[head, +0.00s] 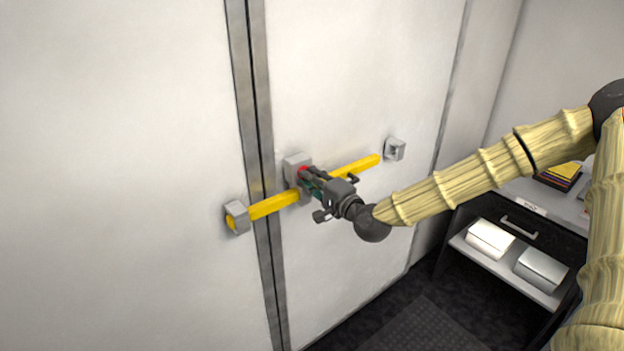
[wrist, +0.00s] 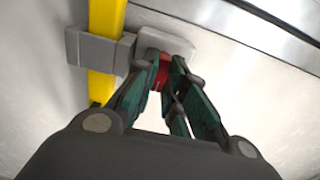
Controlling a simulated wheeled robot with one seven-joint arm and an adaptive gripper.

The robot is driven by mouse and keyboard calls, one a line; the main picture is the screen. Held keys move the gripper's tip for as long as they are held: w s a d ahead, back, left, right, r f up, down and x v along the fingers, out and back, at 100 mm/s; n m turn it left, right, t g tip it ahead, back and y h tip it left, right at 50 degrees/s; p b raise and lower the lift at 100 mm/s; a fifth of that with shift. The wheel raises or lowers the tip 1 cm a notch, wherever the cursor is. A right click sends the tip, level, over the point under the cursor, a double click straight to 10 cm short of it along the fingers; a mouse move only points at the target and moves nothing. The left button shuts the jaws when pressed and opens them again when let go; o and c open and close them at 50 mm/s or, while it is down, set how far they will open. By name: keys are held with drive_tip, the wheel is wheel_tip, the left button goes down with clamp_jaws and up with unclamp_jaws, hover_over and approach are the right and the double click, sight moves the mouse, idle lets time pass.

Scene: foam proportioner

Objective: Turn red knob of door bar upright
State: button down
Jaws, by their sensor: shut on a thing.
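The yellow door bar (head: 272,206) lies across the seam of the white double door, sloping up to the right. Its left end sits in a grey bracket (head: 237,218), and its right end stops short of another grey bracket (head: 395,149). The red knob (head: 303,170) is on a grey housing (head: 294,161) at the bar's middle. My gripper (head: 308,178) is shut on the red knob. In the wrist view the green-sided fingers (wrist: 168,82) are on both sides of the red knob (wrist: 162,73), which they partly hide. The yellow bar (wrist: 107,30) passes beside it.
A black shelf unit (head: 475,212) with a drawer and white boxes (head: 489,240) stands at the right. Books (head: 560,173) lie on its top. A dark mat (head: 425,325) is on the floor. The door face (head: 350,70) above the bar is clear.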

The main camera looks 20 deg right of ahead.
drive_tip(key=shift+f+n+b, duration=0.1)
drive_tip(key=shift+n+b, duration=0.2)
drive_tip(key=shift+f+n+b, duration=0.1)
drive_tip(key=shift+n+b, duration=5.95)
drive_tip(key=shift+n, duration=2.55)
drive_tip(key=c, duration=1.5)
unclamp_jaws()
drive_tip(key=v, duration=1.2)
